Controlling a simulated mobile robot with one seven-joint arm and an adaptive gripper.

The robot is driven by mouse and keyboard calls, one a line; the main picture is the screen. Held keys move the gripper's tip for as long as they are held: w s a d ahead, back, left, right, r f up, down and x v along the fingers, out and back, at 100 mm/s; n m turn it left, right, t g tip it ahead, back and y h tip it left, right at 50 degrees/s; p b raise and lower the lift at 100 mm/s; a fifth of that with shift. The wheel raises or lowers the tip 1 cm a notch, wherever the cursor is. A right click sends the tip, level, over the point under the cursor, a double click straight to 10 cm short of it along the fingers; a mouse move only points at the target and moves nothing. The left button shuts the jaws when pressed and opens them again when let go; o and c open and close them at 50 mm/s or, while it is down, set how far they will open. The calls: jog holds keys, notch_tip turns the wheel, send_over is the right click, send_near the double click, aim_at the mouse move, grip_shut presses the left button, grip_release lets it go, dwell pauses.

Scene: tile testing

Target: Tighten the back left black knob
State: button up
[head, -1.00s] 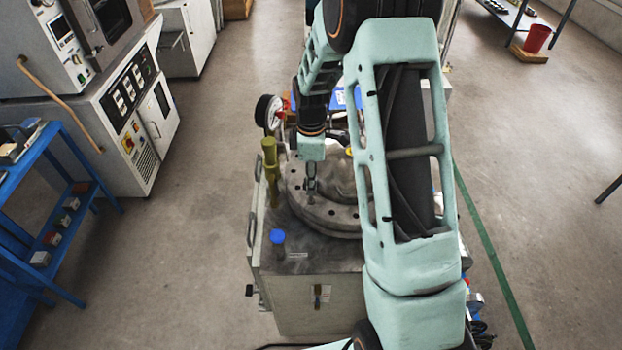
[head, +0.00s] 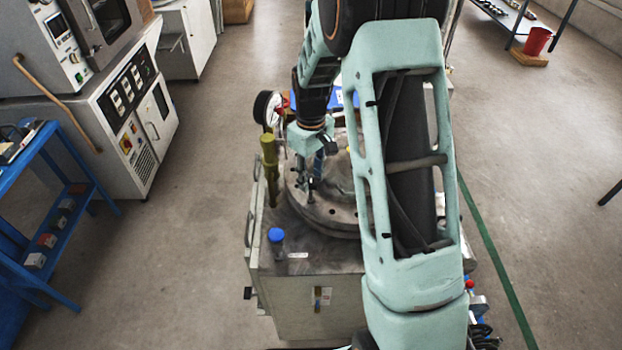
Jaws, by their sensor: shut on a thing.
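The round grey metal test plate (head: 330,217) with holes around its rim lies on top of the grey test cabinet (head: 312,263). My gripper (head: 312,172) points down over the left part of this plate. It is shut, apparently on the back left black knob, which is mostly hidden by the gripper and too small to make out. A thin upright metal bolt (head: 311,190) stands on the plate's left rim, just in front of the gripper. My arm covers the plate's right side.
A pressure gauge (head: 267,108) and an olive-green upright handle (head: 270,158) stand close left of my gripper. A blue knob (head: 276,235) sits on the cabinet's front left. A blue shelf table (head: 50,235) stands at the left. The floor around is mostly clear.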

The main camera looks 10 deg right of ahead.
jog(key=m+b, duration=0.1)
jog(key=m, duration=0.3)
jog(key=shift+m, duration=0.3)
jog(key=m, duration=0.4)
jog(key=shift+w+m, duration=0.1)
jog(key=shift+m, duration=0.2)
jog(key=o, duration=1.2)
jog(key=shift+c, duration=0.2)
jog(key=shift+r, duration=0.1)
notch_tip(320, 180, up, 12)
